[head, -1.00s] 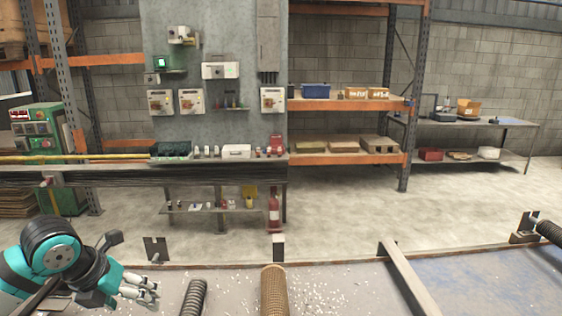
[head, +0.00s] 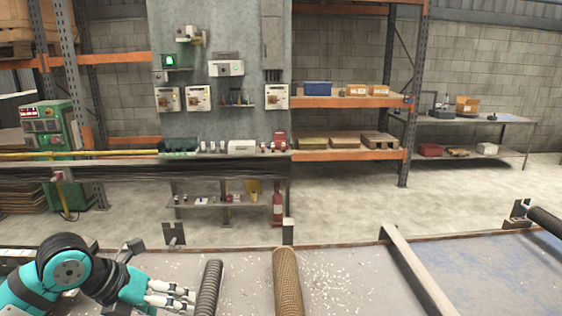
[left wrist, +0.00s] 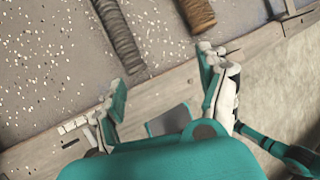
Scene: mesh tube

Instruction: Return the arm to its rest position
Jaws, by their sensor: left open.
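My left gripper (head: 178,291) is open in the head view, at the lower left over the near table. Its pale fingers point right, just left of a dark ribbed hose (head: 208,289). A brown mesh tube (head: 287,282) lies further right. In the left wrist view, the teal and white fingers of my left gripper (left wrist: 163,75) stand wide apart with nothing between them. The dark hose (left wrist: 120,38) and the brown tube (left wrist: 197,13) lie beyond the fingers there. My right gripper is not in view.
The table (head: 345,280) has a raised edge and scattered white bits. A grey bar (head: 415,270) crosses it, and another dark hose (head: 547,221) lies at the far right. Beyond are open floor, a workbench (head: 110,172) and shelving (head: 350,103).

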